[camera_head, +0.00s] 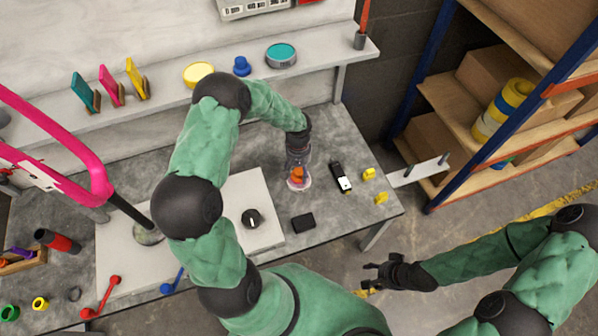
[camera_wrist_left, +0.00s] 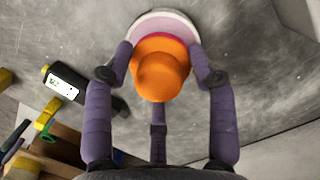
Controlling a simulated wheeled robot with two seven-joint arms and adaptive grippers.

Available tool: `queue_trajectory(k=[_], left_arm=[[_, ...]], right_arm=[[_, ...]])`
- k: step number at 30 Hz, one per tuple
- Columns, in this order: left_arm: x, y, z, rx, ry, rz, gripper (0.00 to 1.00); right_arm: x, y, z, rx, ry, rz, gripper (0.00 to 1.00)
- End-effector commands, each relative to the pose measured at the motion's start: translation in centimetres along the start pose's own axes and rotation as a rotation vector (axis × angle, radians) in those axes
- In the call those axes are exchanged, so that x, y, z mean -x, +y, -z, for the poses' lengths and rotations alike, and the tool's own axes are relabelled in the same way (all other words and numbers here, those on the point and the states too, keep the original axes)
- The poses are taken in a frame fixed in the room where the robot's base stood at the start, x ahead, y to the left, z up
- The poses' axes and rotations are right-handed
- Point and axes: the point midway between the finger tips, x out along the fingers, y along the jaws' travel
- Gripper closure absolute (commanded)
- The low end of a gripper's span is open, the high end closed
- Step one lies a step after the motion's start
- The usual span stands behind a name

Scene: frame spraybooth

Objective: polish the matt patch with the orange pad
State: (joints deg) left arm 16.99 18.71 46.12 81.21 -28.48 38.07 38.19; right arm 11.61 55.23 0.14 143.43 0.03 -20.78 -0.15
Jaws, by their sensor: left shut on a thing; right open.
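My left gripper (camera_head: 298,160) points down at the right part of the grey worktop and is shut on the orange pad (camera_head: 297,174). In the left wrist view, its fingers close around the rounded orange top of the pad (camera_wrist_left: 160,72). A pale lilac-white disc (camera_wrist_left: 165,22) with a thin magenta layer shows under the orange part, at the worktop. I cannot tell whether this disc is the pad's base or the matt patch. No separate matt patch can be made out. My right gripper (camera_head: 388,275) is open and empty, off the worktop's front right edge.
A black device with a white label (camera_head: 341,177) and yellow blocks (camera_head: 369,174) lie right of the pad. Shelving (camera_head: 465,100) stands at right.

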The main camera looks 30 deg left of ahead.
Motion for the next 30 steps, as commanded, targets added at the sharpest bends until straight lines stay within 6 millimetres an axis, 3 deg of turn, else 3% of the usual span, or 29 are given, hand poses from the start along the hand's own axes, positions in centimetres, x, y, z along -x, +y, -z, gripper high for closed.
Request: queue_trajectory(k=[21, 30], left_arm=[[5.2, 0.1, -0.6, 0.000, 0.001, -0.001, 0.69], [5.6, 0.1, -0.7, 0.000, 0.000, 0.000, 0.69]], right_arm=[[3.4, -1.2, -0.1, 0.000, 0.000, 0.000, 0.48], [3.6, -1.3, -0.1, 0.000, 0.000, 0.000, 0.48]])
